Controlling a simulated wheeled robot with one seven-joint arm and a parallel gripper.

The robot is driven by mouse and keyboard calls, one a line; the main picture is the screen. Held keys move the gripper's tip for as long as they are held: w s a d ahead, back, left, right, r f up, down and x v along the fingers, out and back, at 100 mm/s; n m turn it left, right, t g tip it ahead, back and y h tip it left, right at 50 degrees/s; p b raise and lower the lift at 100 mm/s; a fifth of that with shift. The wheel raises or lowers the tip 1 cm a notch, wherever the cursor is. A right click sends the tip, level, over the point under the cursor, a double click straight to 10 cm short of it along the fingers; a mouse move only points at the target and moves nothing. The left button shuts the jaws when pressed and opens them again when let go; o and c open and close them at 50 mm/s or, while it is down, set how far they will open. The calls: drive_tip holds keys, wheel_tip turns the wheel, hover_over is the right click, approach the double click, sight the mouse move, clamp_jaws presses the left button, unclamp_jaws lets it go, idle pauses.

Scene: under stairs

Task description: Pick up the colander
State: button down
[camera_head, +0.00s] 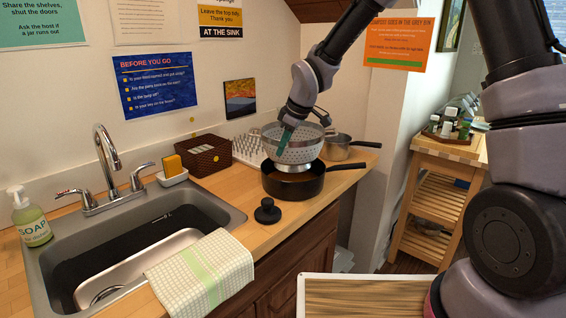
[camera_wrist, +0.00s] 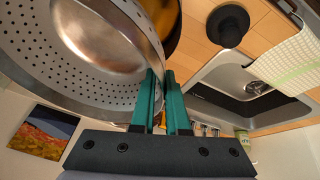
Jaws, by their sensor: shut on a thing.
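The colander (camera_head: 299,147) is a grey metal bowl with many small holes and a footed base. In the head view it is upright, just above or resting in the dark pan (camera_head: 293,182) on the wooden counter; I cannot tell which. My gripper (camera_head: 284,139) has its teal fingers at the colander's near left wall. In the wrist view the colander (camera_wrist: 62,80) fills the upper left. My gripper (camera_wrist: 163,112) is shut on its rim, with the wall between the two teal fingers. The pan is mostly hidden behind the colander there.
A black knob-like lid (camera_head: 267,211) sits on the counter before the pan. A steel saucepan (camera_head: 338,146) stands behind right, a white dish rack (camera_head: 248,151) and a brown basket (camera_head: 206,156) behind left. The sink (camera_head: 130,250) and a draped towel (camera_head: 203,272) are left.

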drive_tip(key=shift+r, duration=1.4)
drive_tip(key=shift+r, duration=1.15)
idle(0.5)
